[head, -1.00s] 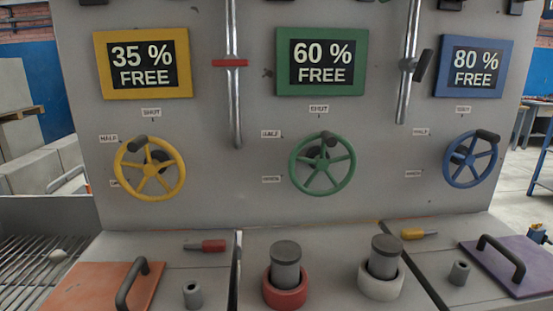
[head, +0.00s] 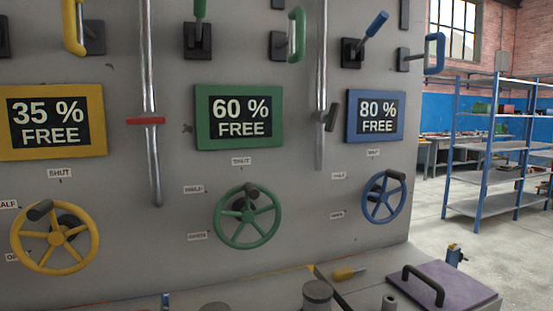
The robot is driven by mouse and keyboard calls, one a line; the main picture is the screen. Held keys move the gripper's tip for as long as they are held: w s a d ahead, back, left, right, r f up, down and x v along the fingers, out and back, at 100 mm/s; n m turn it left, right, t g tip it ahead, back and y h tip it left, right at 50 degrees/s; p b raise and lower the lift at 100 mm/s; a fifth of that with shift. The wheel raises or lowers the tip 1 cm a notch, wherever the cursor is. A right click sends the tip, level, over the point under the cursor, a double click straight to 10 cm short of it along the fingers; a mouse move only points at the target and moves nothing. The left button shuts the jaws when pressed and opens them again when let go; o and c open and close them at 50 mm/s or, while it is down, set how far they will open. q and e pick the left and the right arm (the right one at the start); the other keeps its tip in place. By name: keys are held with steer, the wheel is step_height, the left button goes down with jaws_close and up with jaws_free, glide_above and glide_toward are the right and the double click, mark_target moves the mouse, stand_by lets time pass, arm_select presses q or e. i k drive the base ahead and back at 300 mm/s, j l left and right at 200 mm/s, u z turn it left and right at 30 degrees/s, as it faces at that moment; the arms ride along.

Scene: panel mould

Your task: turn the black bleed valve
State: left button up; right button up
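A dark grey to black lever (head: 331,117) sits on the right vertical metal pipe (head: 320,60), between the green and blue signs. It looks like the black bleed valve and stands tilted, close to upright. A red lever (head: 146,121) lies level across the left pipe (head: 150,60). Neither of my grippers is in the head view, so nothing is seen touching either lever.
Yellow (head: 56,238), green (head: 248,217) and blue (head: 384,197) handwheels are on the grey panel below signs reading 35, 60 and 80 % free. Coloured handles line the top. A ledge with a purple lid (head: 455,283) juts out below. Open floor and blue shelving (head: 500,150) are at right.

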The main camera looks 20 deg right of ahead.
mark_target(331, 118)
steer(key=k+z, duration=0.15)
steer(key=z, duration=0.9)
